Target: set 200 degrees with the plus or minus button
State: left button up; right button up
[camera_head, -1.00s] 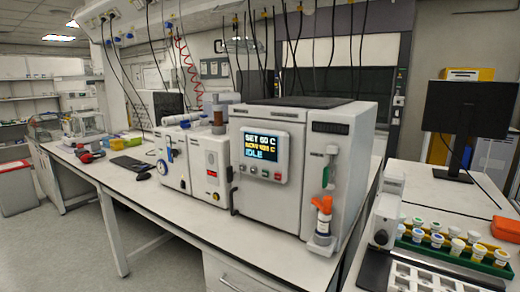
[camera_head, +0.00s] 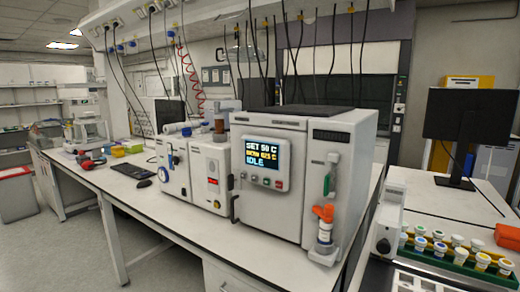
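The reactor (camera_head: 278,205) is a large white box on the bench, with a dark top. Its display (camera_head: 262,155) reads "SET 50 C" on the top line, a yellow line below that is hard to read, and "IDLE" at the bottom. A row of small buttons (camera_head: 260,180) sits under the display, with a red one (camera_head: 279,184) at the right end; their plus or minus marks are too small to read. Neither of my grippers shows in the head view.
A smaller white device (camera_head: 209,170) stands against the reactor's left side. A rack of vials (camera_head: 450,255) and a monitor (camera_head: 470,120) are at the right. The bench front edge and floor before it are clear.

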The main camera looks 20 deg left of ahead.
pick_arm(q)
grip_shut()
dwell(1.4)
